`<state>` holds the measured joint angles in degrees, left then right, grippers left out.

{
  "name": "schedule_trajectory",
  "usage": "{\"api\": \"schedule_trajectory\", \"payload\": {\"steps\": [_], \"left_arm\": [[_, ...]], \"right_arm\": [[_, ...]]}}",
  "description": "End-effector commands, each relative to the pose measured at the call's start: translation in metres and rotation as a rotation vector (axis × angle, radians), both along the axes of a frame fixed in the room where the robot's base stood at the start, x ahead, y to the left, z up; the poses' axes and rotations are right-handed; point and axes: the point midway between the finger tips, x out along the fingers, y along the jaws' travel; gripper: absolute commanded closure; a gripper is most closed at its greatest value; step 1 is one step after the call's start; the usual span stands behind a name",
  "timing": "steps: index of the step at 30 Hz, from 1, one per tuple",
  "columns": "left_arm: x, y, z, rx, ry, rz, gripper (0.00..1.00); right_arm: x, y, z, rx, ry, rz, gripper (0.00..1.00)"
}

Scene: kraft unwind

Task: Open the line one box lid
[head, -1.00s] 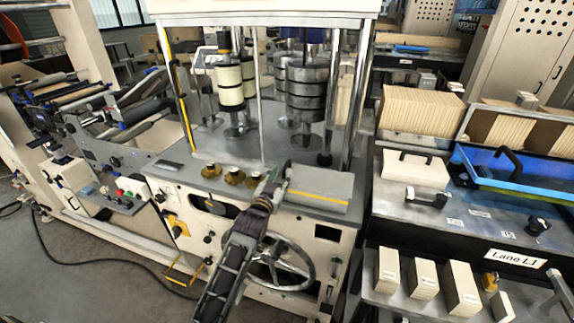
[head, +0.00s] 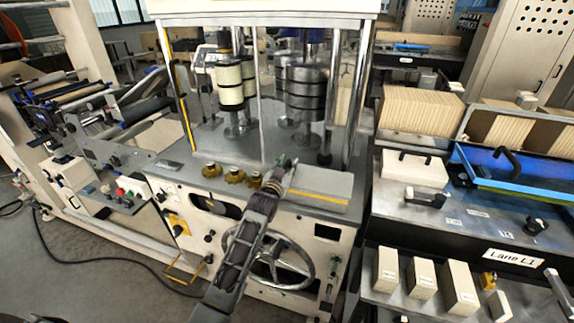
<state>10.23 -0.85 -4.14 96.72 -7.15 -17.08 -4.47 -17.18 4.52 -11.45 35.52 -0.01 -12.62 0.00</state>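A cream box (head: 413,170) with a dark handle on its top stands on the dark bench marked "Lane L1" (head: 513,258), at the right. Its top looks closed. A grey flat-topped box (head: 325,182) with a yellow stripe sits at the front right of the central machine's deck. My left gripper (head: 280,172) is at the left end of this grey box, far to the left of the cream box. Its fingers are small and seen from behind, so I cannot tell their opening or any contact. My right gripper is not in view.
Yellow knobs (head: 235,174) stand on the deck left of my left gripper. A handwheel (head: 280,262) is below, partly behind my arm. A blue tray (head: 515,170) lies right of the cream box. Upright cream blocks (head: 424,280) stand on the lower shelf.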

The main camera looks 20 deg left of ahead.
Motion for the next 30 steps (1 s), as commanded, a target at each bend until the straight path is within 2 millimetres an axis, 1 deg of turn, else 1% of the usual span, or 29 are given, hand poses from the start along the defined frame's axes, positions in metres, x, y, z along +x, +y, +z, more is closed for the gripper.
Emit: {"api": "schedule_trajectory", "payload": {"steps": [10,11,18,30], "left_arm": [[0.0017,-0.0001,-0.0002,0.0,0.0,0.0,0.66],[0.0017,-0.0001,-0.0002,0.0,0.0,0.0,0.69],[0.0016,-0.0001,-0.0001,0.0,0.0,0.0,1.0],[0.0021,-0.0002,0.001,0.001,-0.001,0.0,1.0]], "right_arm": [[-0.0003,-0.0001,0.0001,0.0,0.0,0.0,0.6],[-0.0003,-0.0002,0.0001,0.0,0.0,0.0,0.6],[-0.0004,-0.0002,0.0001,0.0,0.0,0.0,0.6],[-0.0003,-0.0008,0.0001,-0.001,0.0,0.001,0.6]]}}
